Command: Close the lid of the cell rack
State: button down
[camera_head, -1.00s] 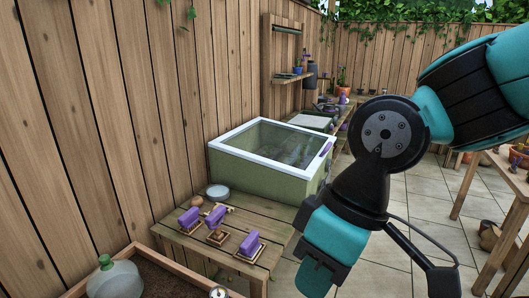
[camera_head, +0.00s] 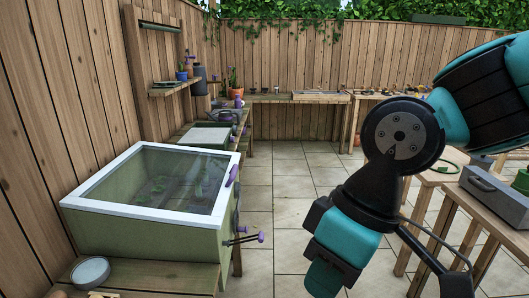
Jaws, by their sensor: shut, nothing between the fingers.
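I cannot tell for certain which thing is the cell rack. A large green box (camera_head: 150,232) stands on a wooden bench at the left. Its white-framed clear lid (camera_head: 150,178) lies down on it, with a purple handle (camera_head: 232,175) on the right edge. Plants show dimly through the pane. A smaller green box (camera_head: 205,137) with a pale flat top stands behind it. My arm hangs across the right side of the view, apart from both boxes. My gripper is outside the view.
A round grey-lidded tin (camera_head: 90,272) sits on the near bench. Purple-ended rods (camera_head: 245,238) stick out from the green box's right side. A grey case (camera_head: 495,195) lies on a table at the right. The tiled floor (camera_head: 262,205) is clear in the middle.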

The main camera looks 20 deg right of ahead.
aim_at(512, 206)
jog(key=z, duration=1)
jog(key=i, duration=0.85)
jog(key=z, duration=0.8)
